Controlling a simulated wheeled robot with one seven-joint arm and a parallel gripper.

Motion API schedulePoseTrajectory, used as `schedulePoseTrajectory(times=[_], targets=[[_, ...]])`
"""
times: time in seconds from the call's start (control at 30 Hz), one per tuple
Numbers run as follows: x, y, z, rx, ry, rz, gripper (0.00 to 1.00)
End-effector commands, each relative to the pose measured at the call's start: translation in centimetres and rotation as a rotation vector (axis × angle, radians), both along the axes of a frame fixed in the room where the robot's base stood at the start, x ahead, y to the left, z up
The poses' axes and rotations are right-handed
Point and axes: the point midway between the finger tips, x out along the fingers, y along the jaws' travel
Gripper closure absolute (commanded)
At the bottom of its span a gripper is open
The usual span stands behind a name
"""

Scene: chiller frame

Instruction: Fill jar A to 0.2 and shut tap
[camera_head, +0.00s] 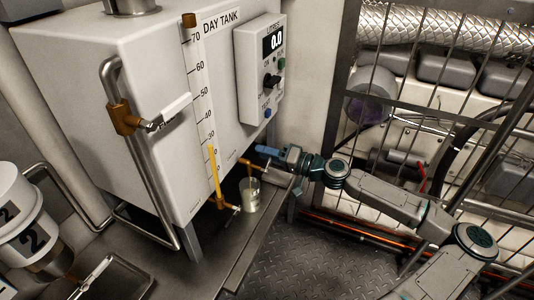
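A small clear jar (251,197) stands on the metal ledge under the white day tank (130,110). Its label cannot be read, so I cannot tell whether it is jar A. A brass tap spout (248,162) projects from the tank above the jar. A thin amber streak runs down from the spout into the jar's mouth, and pale contents show inside. A blue piece (268,150), perhaps the tap's lever, lies beside the spout. My gripper (284,156) is at this blue piece. Its fingers are too small to show whether they grip it.
A sight gauge (211,150) with an amber column runs up the tank's scale. A control box (262,70) reads 0.0. A pipe with a brass valve (124,118) stands at the tank's front. White containers marked 2 (30,225) are at lower left. A barred frame (440,110) flanks my arm at right.

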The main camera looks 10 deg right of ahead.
Motion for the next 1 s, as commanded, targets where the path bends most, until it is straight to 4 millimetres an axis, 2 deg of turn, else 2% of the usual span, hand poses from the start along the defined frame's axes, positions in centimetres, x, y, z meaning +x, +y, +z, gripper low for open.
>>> schedulePoseTrajectory(times=[0.27,0.8,1.0], targets=[[-0.5,-0.9,0.1,0.001,0.0,-0.003,0.64],[-6.3,-8.9,0.1,0.0,0.0,-0.004,0.64],[-7.7,-10.7,0.0,0.001,0.002,-0.002,0.64]])
